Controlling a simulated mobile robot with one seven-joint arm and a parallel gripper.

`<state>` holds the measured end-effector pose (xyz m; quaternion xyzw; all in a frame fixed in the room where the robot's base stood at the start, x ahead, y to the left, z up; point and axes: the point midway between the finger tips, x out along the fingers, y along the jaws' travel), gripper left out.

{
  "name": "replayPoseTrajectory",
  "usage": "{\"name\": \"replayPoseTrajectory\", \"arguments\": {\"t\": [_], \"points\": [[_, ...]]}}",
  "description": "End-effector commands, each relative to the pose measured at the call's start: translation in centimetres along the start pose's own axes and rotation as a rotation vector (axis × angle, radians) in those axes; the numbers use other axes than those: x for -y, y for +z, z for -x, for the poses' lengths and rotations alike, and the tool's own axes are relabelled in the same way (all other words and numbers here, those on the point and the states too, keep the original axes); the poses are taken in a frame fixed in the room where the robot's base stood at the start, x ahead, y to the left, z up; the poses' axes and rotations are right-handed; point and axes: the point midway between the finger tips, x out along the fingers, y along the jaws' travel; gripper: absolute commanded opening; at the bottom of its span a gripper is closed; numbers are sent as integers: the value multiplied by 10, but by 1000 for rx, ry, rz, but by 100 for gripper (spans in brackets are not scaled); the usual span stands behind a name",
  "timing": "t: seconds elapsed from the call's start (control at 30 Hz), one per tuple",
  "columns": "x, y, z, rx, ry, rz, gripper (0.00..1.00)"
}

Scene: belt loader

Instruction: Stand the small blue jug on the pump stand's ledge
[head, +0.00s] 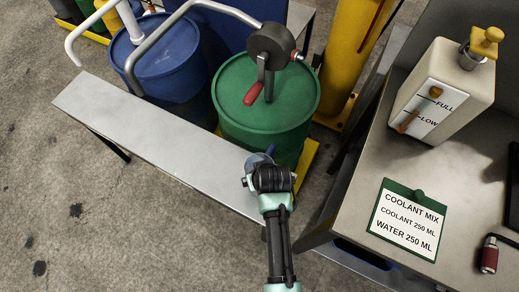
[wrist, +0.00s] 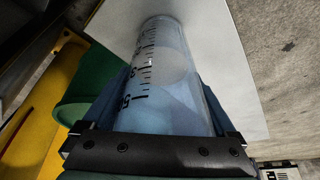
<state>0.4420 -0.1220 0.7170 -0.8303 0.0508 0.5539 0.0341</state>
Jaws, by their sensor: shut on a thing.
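The small blue jug (wrist: 165,85) is a clear bluish cylinder with black scale marks, seen lengthwise in the wrist view. In the head view only a bit of the blue jug (head: 258,160) shows past my wrist. My gripper (head: 266,164) is shut on it, with a finger on either side of the jug. The pump stand's ledge (head: 150,135) is a long grey metal plate in front of the drums. The jug is at its right end. The ledge (wrist: 222,45) lies behind the jug's far end; I cannot tell whether they touch.
A green drum (head: 255,98) with a hand pump (head: 270,48) stands behind the ledge, a blue drum (head: 165,65) to its left. At right, a workbench (head: 350,190) holds a coolant container (head: 445,90) and a coolant mix card (head: 407,220). Most of the ledge is clear.

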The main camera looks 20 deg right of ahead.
Motion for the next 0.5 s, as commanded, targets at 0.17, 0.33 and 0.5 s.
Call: {"name": "replayPoseTrajectory", "arguments": {"t": [0.17, 0.33, 0.5], "points": [[0, 1, -2, 0, 0, 0, 100], [0, 1, -2, 0, 0, 0, 100], [0, -1, 5, -1, 0, 0, 100]]}}
